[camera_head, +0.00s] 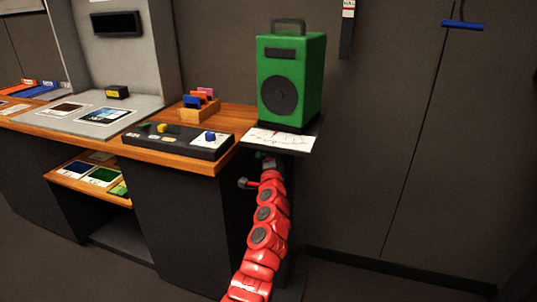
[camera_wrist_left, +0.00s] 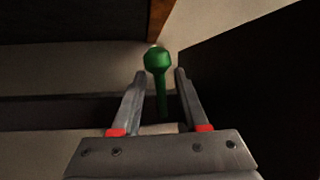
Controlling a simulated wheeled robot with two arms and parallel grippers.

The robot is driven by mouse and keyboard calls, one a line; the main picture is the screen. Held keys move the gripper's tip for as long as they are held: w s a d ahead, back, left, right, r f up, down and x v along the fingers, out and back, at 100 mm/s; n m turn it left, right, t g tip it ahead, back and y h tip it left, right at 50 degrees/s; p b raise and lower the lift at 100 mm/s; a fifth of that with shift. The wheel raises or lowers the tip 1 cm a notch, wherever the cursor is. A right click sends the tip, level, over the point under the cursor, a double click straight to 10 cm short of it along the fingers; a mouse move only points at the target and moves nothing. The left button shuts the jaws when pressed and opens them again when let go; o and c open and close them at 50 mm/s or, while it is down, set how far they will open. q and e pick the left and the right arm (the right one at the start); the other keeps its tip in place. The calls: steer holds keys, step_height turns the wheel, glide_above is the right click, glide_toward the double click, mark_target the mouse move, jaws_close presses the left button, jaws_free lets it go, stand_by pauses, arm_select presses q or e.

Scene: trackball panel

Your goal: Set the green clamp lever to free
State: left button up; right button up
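The green clamp lever (camera_wrist_left: 158,62) has a thick rounded knob and a thin stem. In the left wrist view it stands between the fingers of my left gripper (camera_wrist_left: 160,74), with a gap on both sides. The gripper is open. In the head view my red arm rises from the bottom to the underside of the small shelf, where my left gripper (camera_head: 262,165) is small and partly hidden. Only a speck of the green lever (camera_head: 259,155) shows there, under the shelf edge. My right gripper is in neither view.
A green speaker-like box (camera_head: 291,80) stands on the shelf (camera_head: 300,143) above my gripper. Left of it is a wooden counter with a black control panel (camera_head: 178,140) and a card holder (camera_head: 200,108). A blue-handled item (camera_head: 462,25) is on the right wall. Floor at right is clear.

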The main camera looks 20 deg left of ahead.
arm_select(q)
jaws_close()
stand_by(1.2)
